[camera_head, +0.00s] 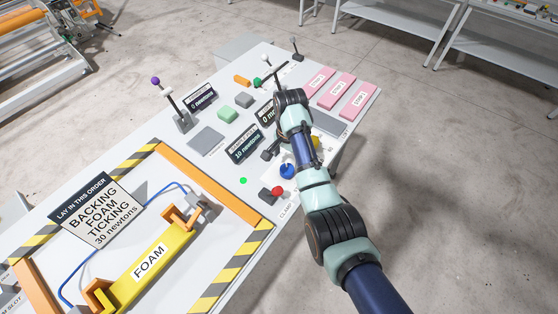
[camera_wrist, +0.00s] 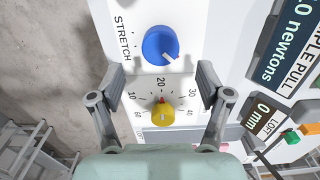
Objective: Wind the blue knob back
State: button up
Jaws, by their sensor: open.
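The blue knob (camera_wrist: 160,45) is at the top middle of the wrist view, beside the word STRETCH, with its white pointer toward the lower right. In the head view the blue knob (camera_head: 287,171) sits on the white table just left of my arm. My gripper (camera_wrist: 161,76) is open and empty, its fingers spread left and right. The blue knob lies beyond the fingertips in the picture; I cannot tell the height gap. A yellow knob (camera_wrist: 164,114) on a numbered dial shows between the fingers. In the head view my arm hides most of my gripper.
A red button (camera_head: 278,190) is close to the blue knob. The sample pull display (camera_wrist: 288,60) and loft display (camera_wrist: 264,118) stand to the right in the wrist view.

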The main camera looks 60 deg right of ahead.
aim_at(287, 169)
notch_tip(287, 169, down, 7)
jog(key=shift+d+f+b, duration=0.1)
jog(key=shift+f+b, duration=0.1)
jog(key=shift+b, duration=0.75)
jog(key=c, duration=1.2)
jog(key=shift+o, duration=0.2)
jog(key=shift+r, duration=0.1)
